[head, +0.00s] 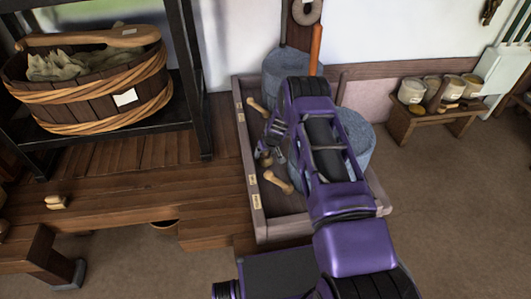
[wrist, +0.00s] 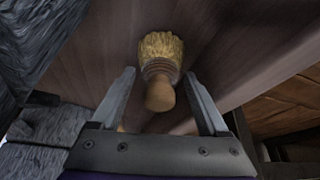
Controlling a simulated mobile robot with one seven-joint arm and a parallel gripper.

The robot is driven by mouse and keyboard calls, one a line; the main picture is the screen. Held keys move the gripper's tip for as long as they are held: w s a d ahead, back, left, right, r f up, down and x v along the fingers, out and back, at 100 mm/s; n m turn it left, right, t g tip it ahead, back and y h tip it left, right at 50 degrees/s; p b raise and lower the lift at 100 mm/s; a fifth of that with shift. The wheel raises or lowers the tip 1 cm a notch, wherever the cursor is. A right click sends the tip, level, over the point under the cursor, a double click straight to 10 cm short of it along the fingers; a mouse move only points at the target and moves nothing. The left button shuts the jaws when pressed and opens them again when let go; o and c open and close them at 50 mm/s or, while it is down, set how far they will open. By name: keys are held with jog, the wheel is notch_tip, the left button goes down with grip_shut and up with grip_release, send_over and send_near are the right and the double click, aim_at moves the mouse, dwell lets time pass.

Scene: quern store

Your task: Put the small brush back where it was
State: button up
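A small brush (wrist: 160,50) with pale yellow bristles and a turned wooden handle lies in the wooden tray in the wrist view. Its handle points toward my gripper (wrist: 160,74), whose fingers are open on either side with a gap to each. In the head view my gripper (head: 266,150) is low over the left part of the tray (head: 256,215), and the brush is mostly hidden there. Two other wooden-handled pieces lie in the tray, one behind (head: 257,106) and one in front (head: 278,182) of my gripper. I cannot tell their exact kind.
Grey round stones (head: 357,140) stand in the tray, partly behind my arm. A wooden bench (head: 120,215) at left carries a small pale wooden piece (head: 57,202). A banded tub (head: 90,95) stands on a black rack. A low stool (head: 435,112) with pots stands right; the right floor is clear.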

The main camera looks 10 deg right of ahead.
jog(key=shift+r, duration=0.1)
jog(key=p+v, duration=0.2)
jog(key=v, duration=1)
